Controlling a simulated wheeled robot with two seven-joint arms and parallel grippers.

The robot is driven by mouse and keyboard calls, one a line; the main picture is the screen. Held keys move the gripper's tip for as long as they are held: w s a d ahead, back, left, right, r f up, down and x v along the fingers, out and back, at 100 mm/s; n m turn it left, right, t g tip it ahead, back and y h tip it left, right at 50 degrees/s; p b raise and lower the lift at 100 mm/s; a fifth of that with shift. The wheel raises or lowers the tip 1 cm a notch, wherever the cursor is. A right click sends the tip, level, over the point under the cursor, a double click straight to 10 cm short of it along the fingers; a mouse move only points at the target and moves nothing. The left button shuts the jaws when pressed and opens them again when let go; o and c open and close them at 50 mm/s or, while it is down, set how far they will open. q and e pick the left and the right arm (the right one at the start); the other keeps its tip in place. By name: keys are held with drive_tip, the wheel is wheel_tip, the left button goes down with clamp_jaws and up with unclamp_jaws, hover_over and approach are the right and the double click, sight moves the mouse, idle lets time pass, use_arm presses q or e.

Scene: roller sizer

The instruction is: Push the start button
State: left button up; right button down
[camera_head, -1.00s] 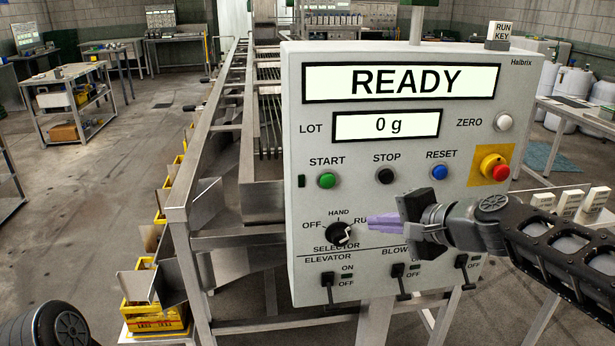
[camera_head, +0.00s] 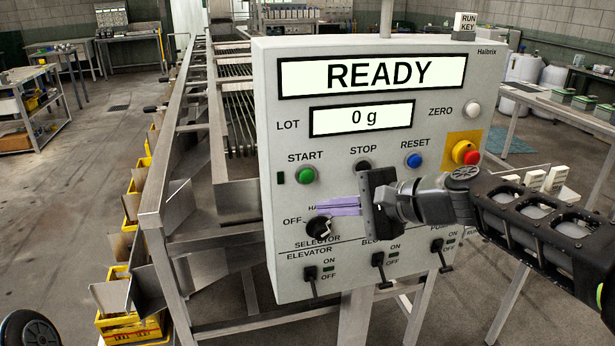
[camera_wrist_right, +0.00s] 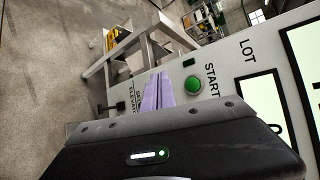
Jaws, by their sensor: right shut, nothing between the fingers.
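The green start button (camera_head: 306,176) sits under the START label on the grey control panel (camera_head: 265,120). The display above it (camera_head: 378,75) reads READY. My right gripper (camera_head: 322,206) is shut and empty. Its purple fingers point left across the panel face, below the start button and just above the selector knob (camera_head: 320,227). In the right wrist view, the shut fingers (camera_wrist_right: 159,80) lie to the left of the green button (camera_wrist_right: 193,84), apart from it in the picture. Whether they touch the panel, I cannot tell. My left gripper is out of view.
The black stop button (camera_head: 363,166), blue reset button (camera_head: 414,160) and red emergency stop (camera_head: 465,153) are in line right of start. Toggle switches (camera_head: 311,275) project along the panel's bottom. A metal frame (camera_head: 152,205) with yellow crates (camera_head: 118,327) stands to the left.

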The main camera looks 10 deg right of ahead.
drive_tip(key=p, duration=0.3)
approach(302, 182)
drive_tip(key=a+f, duration=0.3)
drive_tip(key=a, duration=0.1)
drive_tip(key=shift+w, duration=1.15)
drive_tip(key=shift+w+r, duration=0.1)
idle(0.5)
drive_tip(key=shift+w, duration=0.3)
drive_tip(key=shift+w+p, duration=0.35)
drive_tip(key=shift+w, duration=0.2)
idle(0.7)
drive_tip(key=shift+s, duration=0.1)
drive_tip(key=shift+s+d+b, duration=0.1)
drive_tip(key=shift+s+b, duration=0.5)
drive_tip(key=shift+s, duration=0.25)
